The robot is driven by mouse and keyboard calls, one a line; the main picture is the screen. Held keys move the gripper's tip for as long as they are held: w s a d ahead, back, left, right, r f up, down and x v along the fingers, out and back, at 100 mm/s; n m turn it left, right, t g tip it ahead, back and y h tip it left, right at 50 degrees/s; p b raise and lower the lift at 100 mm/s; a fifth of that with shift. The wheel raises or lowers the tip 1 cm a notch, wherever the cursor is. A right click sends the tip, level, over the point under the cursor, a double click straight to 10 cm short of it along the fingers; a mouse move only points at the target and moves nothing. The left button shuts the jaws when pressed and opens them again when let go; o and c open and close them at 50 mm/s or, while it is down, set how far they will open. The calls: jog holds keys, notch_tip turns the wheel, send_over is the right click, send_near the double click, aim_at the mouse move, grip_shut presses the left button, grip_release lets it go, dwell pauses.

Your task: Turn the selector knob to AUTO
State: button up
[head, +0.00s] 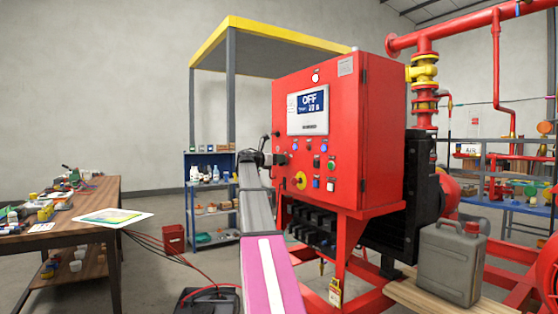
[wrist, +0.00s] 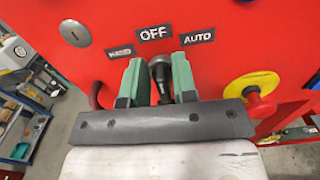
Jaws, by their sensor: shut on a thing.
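The black selector knob (wrist: 160,74) sits on the red panel face between the two green fingers of my gripper (wrist: 157,68) in the wrist view. The fingers are shut on the knob. Above it are an OFF label (wrist: 153,34), an AUTO label (wrist: 198,38) to the right and a label too blurred to read (wrist: 121,52) to the left. The knob appears roughly upright below OFF, but its exact pointing is partly hidden by the fingers. In the head view my gripper (head: 270,158) is at the left part of the red control cabinet (head: 381,140).
The cabinet's screen (head: 308,109) reads OFF. A red button on a yellow base (wrist: 259,97) stands right of my gripper. Several small buttons lie nearby on the panel. A blue shelf (head: 207,184) stands behind, a wooden table (head: 95,195) at left and a grey canister (head: 449,264) at right.

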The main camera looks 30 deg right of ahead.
jog(key=m, duration=0.2)
jog(key=s+m, duration=0.1)
jog(key=m, duration=0.2)
jog(key=shift+f, duration=0.15)
jog(key=m, duration=0.4)
jog(key=shift+s+f, duration=0.2)
jog(key=shift+m, duration=0.4)
jog(key=o, duration=0.7)
jog(key=shift+a, duration=0.1)
jog(key=a, duration=1)
jog(key=shift+s+a, duration=0.2)
jog(key=shift+a, duration=0.1)
